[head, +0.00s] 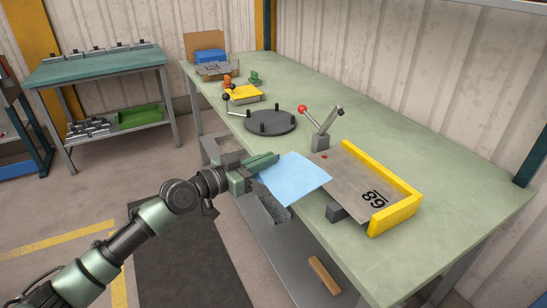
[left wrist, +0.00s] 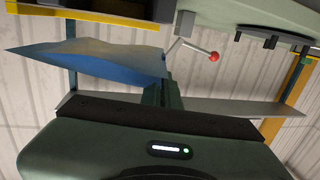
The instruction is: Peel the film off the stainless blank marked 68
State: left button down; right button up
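The stainless blank (head: 348,186) lies flat on the bench against a yellow L-shaped stop (head: 397,207). Its underlined marking 68 appears upside down near the right end, and most of its visible face is bare grey metal. The light blue film (head: 293,178) spreads between the blank's left end and my left gripper (head: 265,163). The left fingers are shut on the film's edge at the bench's front side. In the left wrist view the film (left wrist: 95,62) stretches left from the fingers. I cannot tell whether its far edge still touches the blank. My right gripper is not in view.
A clamp lever with a red knob (head: 303,108) stands behind the blank. A dark round plate with pegs (head: 270,122) and a yellow-topped fixture (head: 243,95) sit farther back. A side bench (head: 95,68) stands at left. The bench's right rear is clear.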

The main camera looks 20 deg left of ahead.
pick_arm(q)
jog(key=shift+w+d+r+p, duration=0.1)
jog(key=shift+d+r+p, duration=0.15)
jog(key=shift+r+p, duration=0.55)
jog(key=shift+w+d+r+p, duration=0.1)
jog(key=shift+d+r+p, duration=0.1)
jog(key=shift+r+p, duration=0.65)
jog(key=shift+d+r+p, duration=0.25)
jog(key=shift+r+p, duration=0.5)
jog(key=shift+p, duration=0.05)
notch_tip(320, 180, up, 8)
jog(key=p, duration=0.6)
